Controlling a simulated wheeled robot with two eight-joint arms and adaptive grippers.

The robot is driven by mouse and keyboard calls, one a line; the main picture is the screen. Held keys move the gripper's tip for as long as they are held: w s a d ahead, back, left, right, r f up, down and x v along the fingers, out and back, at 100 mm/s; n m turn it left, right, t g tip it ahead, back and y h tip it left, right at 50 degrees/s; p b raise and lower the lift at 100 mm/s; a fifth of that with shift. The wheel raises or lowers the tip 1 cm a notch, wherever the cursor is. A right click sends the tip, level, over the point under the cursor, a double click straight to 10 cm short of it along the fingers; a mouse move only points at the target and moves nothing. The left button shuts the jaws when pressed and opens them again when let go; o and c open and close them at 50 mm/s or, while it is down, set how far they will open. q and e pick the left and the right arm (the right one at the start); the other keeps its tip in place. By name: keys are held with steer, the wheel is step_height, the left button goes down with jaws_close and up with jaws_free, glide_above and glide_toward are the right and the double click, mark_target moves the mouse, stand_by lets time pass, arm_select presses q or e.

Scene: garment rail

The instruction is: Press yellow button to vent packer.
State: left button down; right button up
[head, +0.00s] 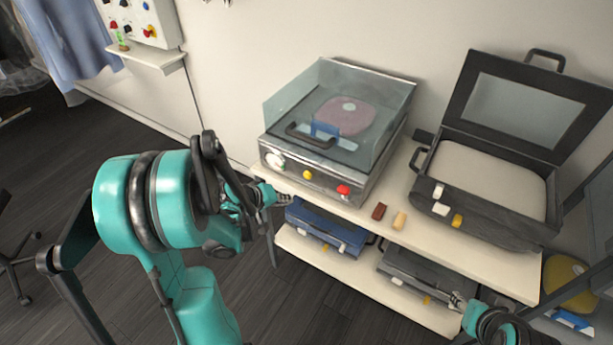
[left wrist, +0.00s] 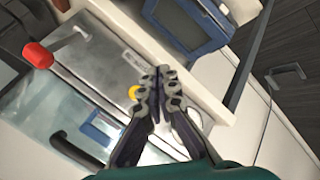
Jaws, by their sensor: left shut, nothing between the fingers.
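The packer (head: 365,182) is a steel box with a clear lid on the upper shelf, also in the left wrist view (left wrist: 88,70). The lid is down over a pinkish round item and a blue piece. In the left wrist view the yellow button (left wrist: 133,91) is partly hidden by a finger. My left gripper (head: 287,199) is shut and empty, just in front of and below the packer's front; it fills the middle of its wrist view (left wrist: 160,72). My right gripper (head: 458,301) is at the lower right, small and unclear.
An open dark case (head: 490,225) with its own white and yellow front pieces stands right of the packer. A brown block (head: 379,211) and a tan block (head: 399,220) lie between them. Blue (head: 330,232) and dark (head: 425,270) cases sit on the lower shelf.

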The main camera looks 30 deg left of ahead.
arm_select(q)
steer(key=w, duration=0.8)
steer(key=shift+d, duration=0.35)
stand_by(1.0)
steer(key=shift+w, duration=0.4)
steer(key=shift+w, duration=0.4)
stand_by(0.6)
steer(key=shift+s, duration=0.85)
steer(key=s+b, duration=0.1)
steer(key=s, duration=0.4)
steer(key=shift+a, duration=0.2)
